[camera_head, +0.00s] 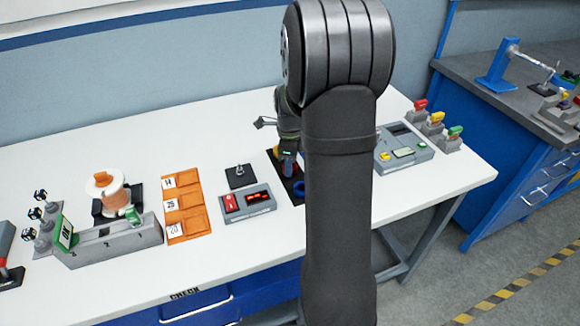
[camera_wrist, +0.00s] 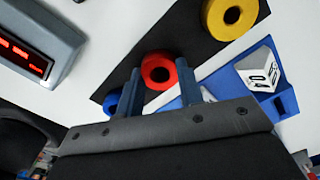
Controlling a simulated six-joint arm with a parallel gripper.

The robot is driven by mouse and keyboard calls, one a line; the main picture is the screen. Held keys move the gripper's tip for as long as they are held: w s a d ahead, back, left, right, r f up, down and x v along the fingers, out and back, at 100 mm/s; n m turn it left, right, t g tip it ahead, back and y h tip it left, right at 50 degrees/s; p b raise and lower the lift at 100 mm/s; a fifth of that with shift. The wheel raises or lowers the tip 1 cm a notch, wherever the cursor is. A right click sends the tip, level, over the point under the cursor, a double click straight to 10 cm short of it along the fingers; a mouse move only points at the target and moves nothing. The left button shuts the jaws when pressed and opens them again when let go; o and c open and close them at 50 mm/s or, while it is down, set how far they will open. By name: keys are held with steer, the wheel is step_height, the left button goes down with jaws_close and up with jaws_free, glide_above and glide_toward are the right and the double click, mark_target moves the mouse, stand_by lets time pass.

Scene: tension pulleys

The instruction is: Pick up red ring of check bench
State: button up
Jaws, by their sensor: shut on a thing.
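The red ring (camera_wrist: 157,59) lies between the two blue fingers of my gripper (camera_wrist: 158,76) in the wrist view. It sits over a black strip (camera_wrist: 192,40), and I cannot tell whether it is touching it or lifted. My gripper is shut on the ring. In the head view my gripper (camera_head: 287,166) is low over the white check bench (camera_head: 250,120), and my own arm hides part of that area. The red ring cannot be made out clearly there.
A yellow ring (camera_wrist: 249,12) and a partly hidden blue ring (camera_wrist: 110,104) lie on the strip either side. A blue tray (camera_wrist: 287,102) with a white numbered block (camera_wrist: 257,70) is right. A red-display box (camera_wrist: 52,37) stands left. Orange trays (camera_head: 184,206) stand farther left.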

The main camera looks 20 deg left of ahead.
steer(key=shift+r, duration=0.15)
steer(key=r, duration=0.4)
steer(key=shift+d+r, duration=0.15)
steer(key=shift+d, duration=0.1)
steer(key=d+r, duration=0.6)
steer(key=d, duration=0.5)
steer(key=shift+r, duration=0.2)
steer(key=shift+d+r, duration=0.1)
steer(key=shift+r, duration=2.45)
